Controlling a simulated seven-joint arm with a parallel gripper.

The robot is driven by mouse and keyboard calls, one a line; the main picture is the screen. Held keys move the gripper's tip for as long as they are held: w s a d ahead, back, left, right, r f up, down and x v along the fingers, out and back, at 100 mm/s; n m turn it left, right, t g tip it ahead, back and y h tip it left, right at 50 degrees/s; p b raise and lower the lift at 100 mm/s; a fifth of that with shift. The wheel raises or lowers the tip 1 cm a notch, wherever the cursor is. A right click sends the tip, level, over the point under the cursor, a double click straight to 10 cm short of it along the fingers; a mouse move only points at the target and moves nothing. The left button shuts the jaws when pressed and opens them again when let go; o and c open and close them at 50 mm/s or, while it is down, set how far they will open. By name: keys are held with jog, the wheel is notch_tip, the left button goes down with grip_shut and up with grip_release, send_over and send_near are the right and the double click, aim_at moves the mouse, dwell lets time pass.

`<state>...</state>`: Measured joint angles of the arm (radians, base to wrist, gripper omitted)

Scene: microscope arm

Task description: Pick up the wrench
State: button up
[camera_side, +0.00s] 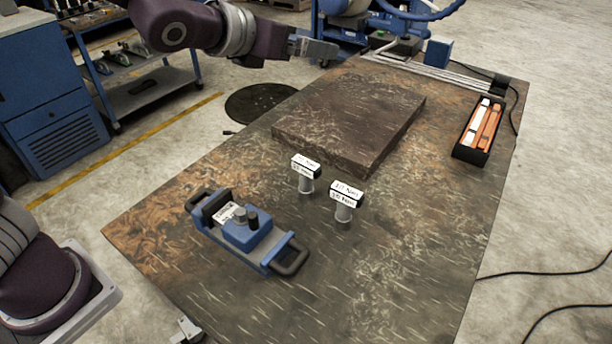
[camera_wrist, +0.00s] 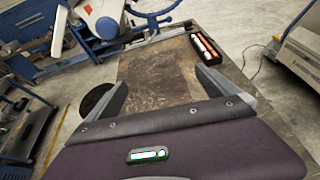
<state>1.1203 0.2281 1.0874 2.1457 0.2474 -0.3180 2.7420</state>
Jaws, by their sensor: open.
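I cannot make out a plain wrench shape on the worktable (camera_side: 400,262) in either view. Two small T-shaped tools with grey shafts and white-labelled black heads stand upright near its middle, a left one (camera_side: 306,172) and a right one (camera_side: 345,201). The label text looks like a torque value but is too small to read surely. My gripper (camera_side: 318,50) is high above the far left part of the table in the side view, well apart from both tools. In the wrist view my gripper (camera_wrist: 161,77) has its two fingers wide apart with nothing between them.
A blue clamp-like device (camera_side: 247,234) with black handles lies front left. A thick dark slab (camera_side: 350,118) lies behind the tools. A black tray (camera_side: 478,130) of orange and white bars is at the right edge. The table's right front is clear.

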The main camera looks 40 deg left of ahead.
aim_at(304, 168)
jog(key=f, duration=2.8)
jog(key=shift+s+a+f, duration=0.1)
jog(key=shift+a+f, duration=0.1)
jog(key=shift+f, duration=0.1)
jog(key=x, duration=0.7)
jog(key=shift+a+f, duration=0.25)
jog(key=c, duration=2)
